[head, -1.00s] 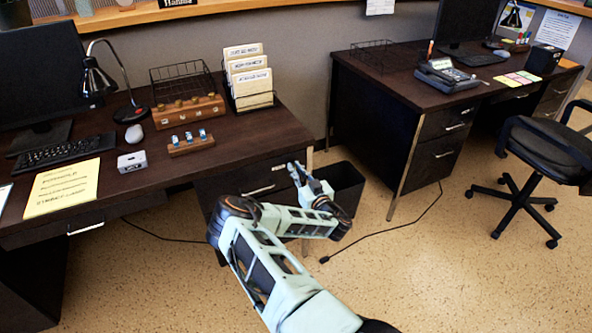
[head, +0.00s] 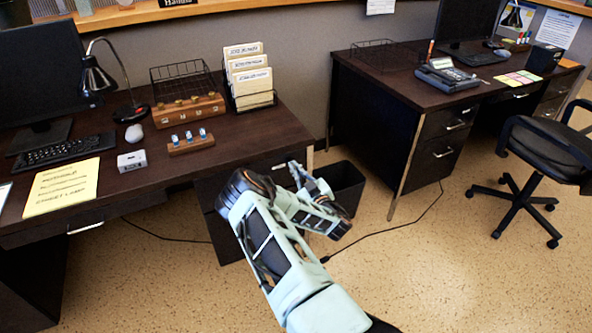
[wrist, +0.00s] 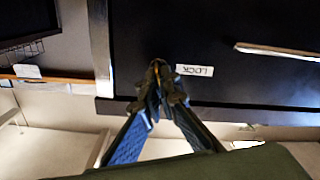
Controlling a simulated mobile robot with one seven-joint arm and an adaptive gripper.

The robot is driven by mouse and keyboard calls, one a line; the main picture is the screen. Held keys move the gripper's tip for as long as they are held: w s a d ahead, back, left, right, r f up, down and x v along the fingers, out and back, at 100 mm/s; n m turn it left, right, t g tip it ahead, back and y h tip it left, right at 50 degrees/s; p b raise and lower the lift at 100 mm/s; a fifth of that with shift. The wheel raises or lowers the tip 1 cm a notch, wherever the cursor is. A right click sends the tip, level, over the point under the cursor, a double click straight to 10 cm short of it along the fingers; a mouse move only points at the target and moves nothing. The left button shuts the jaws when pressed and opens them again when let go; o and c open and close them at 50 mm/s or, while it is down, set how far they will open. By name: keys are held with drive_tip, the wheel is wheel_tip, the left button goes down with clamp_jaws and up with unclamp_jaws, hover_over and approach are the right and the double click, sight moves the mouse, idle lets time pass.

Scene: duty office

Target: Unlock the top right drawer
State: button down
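The top right drawer (head: 283,176) is a dark front under the right end of the near desk, partly covered by my arm. In the wrist view, the drawer front (wrist: 235,25) shows a pale bar handle (wrist: 277,51) and an upside-down label reading LOCK (wrist: 194,70). My gripper (wrist: 155,88) is at the drawer front beside the label, its fingers closed together. A small brass-coloured piece (wrist: 157,65), which looks like part of a key, shows at the fingertips. Whether it is inside the lock is hidden. The fingertips are hard to make out in the head view.
The near desk (head: 235,145) holds a wooden rack with blue-topped pieces (head: 190,143), a wooden box with brass-coloured pieces (head: 188,110) and a file holder (head: 250,100). A dark bin (head: 345,182) stands close beside my arm. A second desk (head: 380,95) is right of it.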

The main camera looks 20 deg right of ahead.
drive_tip(key=shift+a+f+n+b, duration=0.1)
drive_tip(key=shift+n+b, duration=1.05)
drive_tip(key=shift+n, duration=1.15)
drive_tip(key=shift+a+f+n+b, duration=0.1)
drive_tip(key=shift+n+b, duration=1)
drive_tip(key=shift+n, duration=1.2)
drive_tip(key=shift+a+f+n+b, duration=0.1)
drive_tip(key=shift+n+b, duration=1.05)
drive_tip(key=shift+n, duration=1.15)
drive_tip(key=shift+d, duration=0.1)
drive_tip(key=c, duration=2.2)
unclamp_jaws()
drive_tip(key=s, duration=1.2)
drive_tip(key=shift+d, duration=0.2)
